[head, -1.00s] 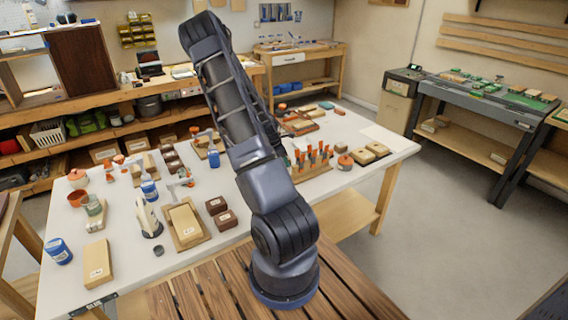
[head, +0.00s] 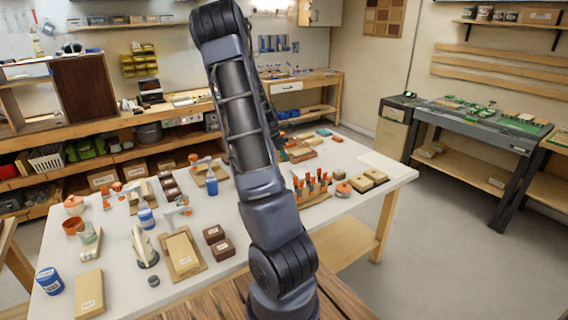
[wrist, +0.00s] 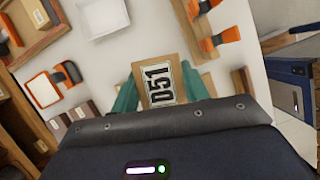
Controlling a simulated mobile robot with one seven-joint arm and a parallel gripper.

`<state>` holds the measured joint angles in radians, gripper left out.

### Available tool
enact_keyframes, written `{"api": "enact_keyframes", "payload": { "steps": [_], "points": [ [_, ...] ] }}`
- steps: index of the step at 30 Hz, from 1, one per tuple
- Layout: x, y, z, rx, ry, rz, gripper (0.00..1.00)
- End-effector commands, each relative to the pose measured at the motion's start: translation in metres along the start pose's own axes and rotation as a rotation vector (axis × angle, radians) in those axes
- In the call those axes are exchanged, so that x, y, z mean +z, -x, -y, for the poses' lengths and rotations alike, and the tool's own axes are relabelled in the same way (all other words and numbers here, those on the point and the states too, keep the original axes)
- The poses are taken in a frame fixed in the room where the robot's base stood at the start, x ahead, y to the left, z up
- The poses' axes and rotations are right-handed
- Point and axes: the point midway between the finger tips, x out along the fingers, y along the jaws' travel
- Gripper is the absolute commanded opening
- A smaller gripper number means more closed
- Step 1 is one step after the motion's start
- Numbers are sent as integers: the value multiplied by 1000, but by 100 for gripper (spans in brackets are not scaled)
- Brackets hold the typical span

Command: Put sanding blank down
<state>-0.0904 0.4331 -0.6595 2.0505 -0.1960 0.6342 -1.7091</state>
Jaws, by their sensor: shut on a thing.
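My gripper (wrist: 161,88) shows in the wrist view with its two teal fingers shut on the sanding blank (wrist: 160,82). The blank is a flat brown piece with a white label reading D51. It is held above the white worktable (wrist: 150,38), and I cannot tell how high. In the head view the arm rises across the middle of the picture. The gripper and the blank are hidden or out of frame there. The worktable (head: 112,255) shows on both sides of the arm.
In the wrist view a white square tray (wrist: 103,18) lies ahead, with orange-and-black clamps (wrist: 219,40) to the right. In the head view, blocks, a blue jar (head: 49,281), and a rack of orange-handled tools (head: 313,187) crowd the table.

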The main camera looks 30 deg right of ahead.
Motion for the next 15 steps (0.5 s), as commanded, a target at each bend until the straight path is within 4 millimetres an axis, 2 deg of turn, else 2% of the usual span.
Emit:
{"api": "enact_keyframes", "payload": {
  "steps": [5,15],
  "points": [
    [9,2,-9,2,10,3,22],
    [49,-13,-55,17,80,12,22]
  ]
}}
